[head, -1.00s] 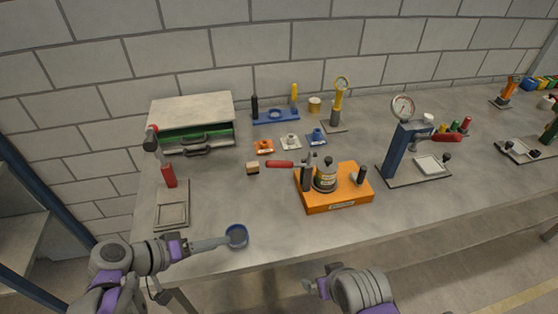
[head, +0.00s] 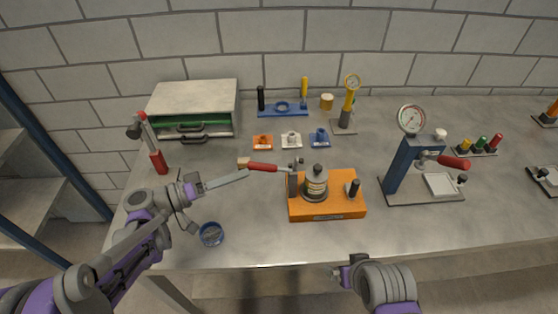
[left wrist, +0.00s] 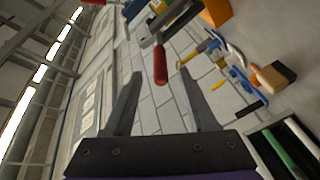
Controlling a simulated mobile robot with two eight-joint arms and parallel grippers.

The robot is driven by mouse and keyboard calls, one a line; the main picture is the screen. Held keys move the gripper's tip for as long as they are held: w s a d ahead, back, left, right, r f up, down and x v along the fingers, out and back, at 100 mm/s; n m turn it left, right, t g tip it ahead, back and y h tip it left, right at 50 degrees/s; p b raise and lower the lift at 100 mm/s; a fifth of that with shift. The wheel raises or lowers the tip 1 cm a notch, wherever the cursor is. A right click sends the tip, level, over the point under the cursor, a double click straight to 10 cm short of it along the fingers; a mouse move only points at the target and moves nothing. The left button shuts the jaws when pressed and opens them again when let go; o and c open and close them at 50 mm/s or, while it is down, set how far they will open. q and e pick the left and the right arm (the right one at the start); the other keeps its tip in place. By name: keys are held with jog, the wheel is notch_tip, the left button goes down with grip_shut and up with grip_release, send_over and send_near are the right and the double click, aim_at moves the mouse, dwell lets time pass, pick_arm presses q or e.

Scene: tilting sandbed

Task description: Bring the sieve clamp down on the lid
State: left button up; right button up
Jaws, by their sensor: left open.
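The sieve clamp has an orange base (head: 335,209) with a post at its left end. Its lever with a red handle (head: 262,167) points left, swung out away from the lid, roughly level. A grey sieve stack with a yellowish label (head: 316,184) stands on the base under a dark knobbed lid (head: 317,170). My left gripper (head: 247,173) is open, its tips just left of and near the handle. In the left wrist view the red handle (left wrist: 160,65) shows between the open fingers, apparently beyond them. My right gripper (head: 338,272) is low at the table's front edge; its jaws are unclear.
A blue-rimmed dish (head: 211,234) sits below my left forearm. A blue press with a gauge (head: 411,120) stands to the right. Small coloured holders (head: 291,140) lie behind the clamp.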

aim_at(275, 166)
pick_arm(q)
jog(key=p+x, duration=0.1)
jog(key=x, duration=0.9)
grip_shut()
dwell(1.2)
